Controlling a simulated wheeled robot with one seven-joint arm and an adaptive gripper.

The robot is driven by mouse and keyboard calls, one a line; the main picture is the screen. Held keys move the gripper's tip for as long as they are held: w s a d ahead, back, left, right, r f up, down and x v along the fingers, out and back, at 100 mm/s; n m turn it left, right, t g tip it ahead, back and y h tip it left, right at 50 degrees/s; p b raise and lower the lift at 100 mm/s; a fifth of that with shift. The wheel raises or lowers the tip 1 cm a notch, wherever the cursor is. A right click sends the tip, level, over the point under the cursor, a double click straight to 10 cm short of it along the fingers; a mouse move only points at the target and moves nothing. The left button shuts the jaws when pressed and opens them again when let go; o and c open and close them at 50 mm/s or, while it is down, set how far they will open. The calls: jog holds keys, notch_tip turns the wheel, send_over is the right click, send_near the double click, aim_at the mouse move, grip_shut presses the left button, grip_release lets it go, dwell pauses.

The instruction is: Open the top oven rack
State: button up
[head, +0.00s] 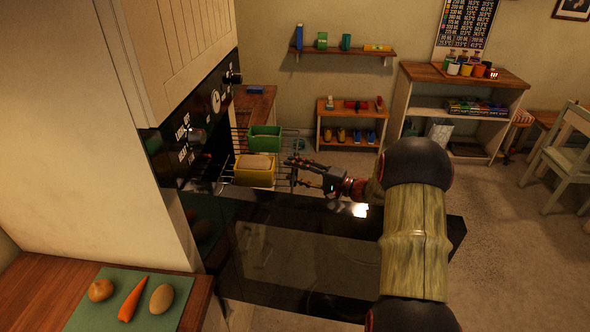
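The black oven (190,135) on the left has its door (300,245) lowered flat. A wire top rack (241,133) sticks out of the oven with a green tin (264,133) on it. A lower wire rack (284,181) also sticks out, bearing a yellow tin (254,178) with a pale loaf-like content. My gripper (293,171) is above the door, just right of the racks, pointing left. Its dark fingers look spread apart with nothing between them. Whether a finger touches a rack cannot be told.
A counter (45,290) at front left bears a green board (115,310) with an onion, a carrot and a potato. Another wooden counter (255,100) stands behind the oven. A low shelf (348,113), a bookcase (460,75) and a chair (560,155) stand farther back.

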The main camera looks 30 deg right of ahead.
jog(key=shift+r, duration=0.2)
dwell(0.3)
jog(key=shift+s+d, duration=0.1)
jog(key=shift+d, duration=0.1)
jog(key=v, duration=1.1)
jog(key=shift+s, duration=0.35)
jog(key=shift+r, duration=0.1)
